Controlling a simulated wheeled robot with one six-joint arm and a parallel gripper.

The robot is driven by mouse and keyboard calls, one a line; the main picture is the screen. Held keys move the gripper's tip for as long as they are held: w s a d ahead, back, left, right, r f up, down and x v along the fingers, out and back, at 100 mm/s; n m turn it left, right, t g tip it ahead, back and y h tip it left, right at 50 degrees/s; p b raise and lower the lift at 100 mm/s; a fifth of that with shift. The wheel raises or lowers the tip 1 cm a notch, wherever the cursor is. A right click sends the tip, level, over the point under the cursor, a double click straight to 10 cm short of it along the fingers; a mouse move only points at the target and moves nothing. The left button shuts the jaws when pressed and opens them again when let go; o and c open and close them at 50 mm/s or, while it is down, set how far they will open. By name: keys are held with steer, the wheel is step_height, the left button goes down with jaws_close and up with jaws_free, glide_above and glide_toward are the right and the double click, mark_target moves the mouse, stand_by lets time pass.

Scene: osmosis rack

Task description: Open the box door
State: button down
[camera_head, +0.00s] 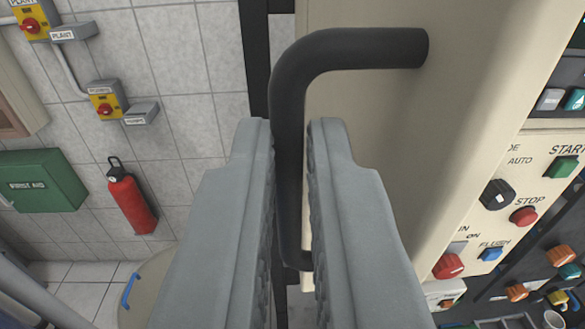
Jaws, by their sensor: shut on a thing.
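The box door (390,130) is a cream panel right of centre. A black bar handle (340,47) curves out from its upper part and runs down. My gripper (291,135) has its two grey fingers on either side of the handle's long straight part, shut on it. The fingers hide the door's lower left area and part of the handle; the handle's lower bend shows only partly between them.
A control panel (510,165) with buttons and knobs lies at the right. On the tiled wall at the left are a red fire extinguisher (130,195), a green first aid box (42,182) and yellow switch boxes (106,100). A black upright post (256,60) stands behind the handle.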

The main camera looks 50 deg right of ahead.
steer(key=shift+w+f, duration=0.15)
steer(key=c, duration=1.5)
jaws_free()
steer(key=shift+w, duration=0.1)
steer(key=v, duration=1.7)
steer(key=shift+a, duration=0.15)
